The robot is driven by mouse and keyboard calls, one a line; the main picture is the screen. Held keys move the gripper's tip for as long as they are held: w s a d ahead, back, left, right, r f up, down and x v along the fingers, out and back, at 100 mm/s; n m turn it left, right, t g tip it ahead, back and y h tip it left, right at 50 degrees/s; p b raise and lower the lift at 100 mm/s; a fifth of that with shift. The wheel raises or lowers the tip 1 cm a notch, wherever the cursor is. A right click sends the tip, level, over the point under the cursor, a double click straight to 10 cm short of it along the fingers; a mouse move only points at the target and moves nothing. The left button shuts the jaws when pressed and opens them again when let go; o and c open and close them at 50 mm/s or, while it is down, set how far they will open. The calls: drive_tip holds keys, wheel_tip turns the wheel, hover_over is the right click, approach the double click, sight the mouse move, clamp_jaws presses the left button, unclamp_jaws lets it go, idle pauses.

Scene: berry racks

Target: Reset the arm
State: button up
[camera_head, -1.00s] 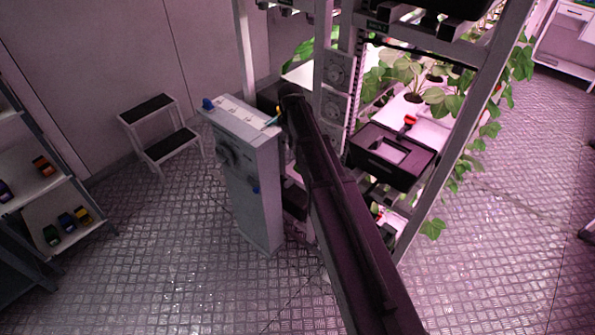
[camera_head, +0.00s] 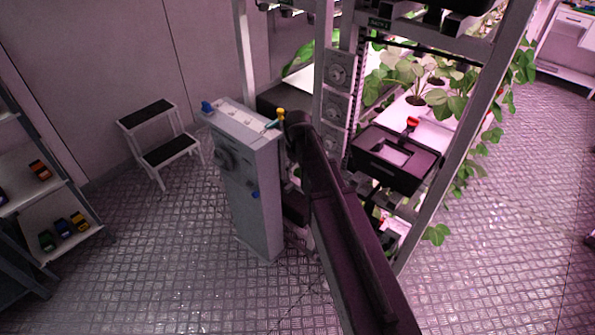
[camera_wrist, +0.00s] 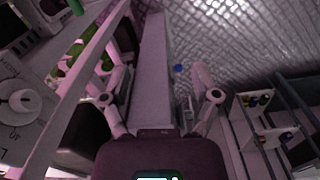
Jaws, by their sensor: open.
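My arm (camera_head: 335,215) reaches up from the bottom of the head view, its far end beside the top right edge of a grey cabinet (camera_head: 255,195). The narrow grey cabinet (camera_wrist: 153,70) shows between the fingers. I cannot tell whether anything touches it.
A plant rack (camera_head: 425,165) with a black crate (camera_head: 393,158) stands right of the arm. A step stool (camera_head: 160,135) stands at the back left. A shelf (camera_head: 60,215) with small coloured items is at the left edge. Patterned floor lies clear at front left and right.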

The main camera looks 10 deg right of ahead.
idle(0.4)
drive_tip(key=s+m, duration=0.5)
drive_tip(key=s, duration=0.9)
drive_tip(key=shift+s, duration=0.4)
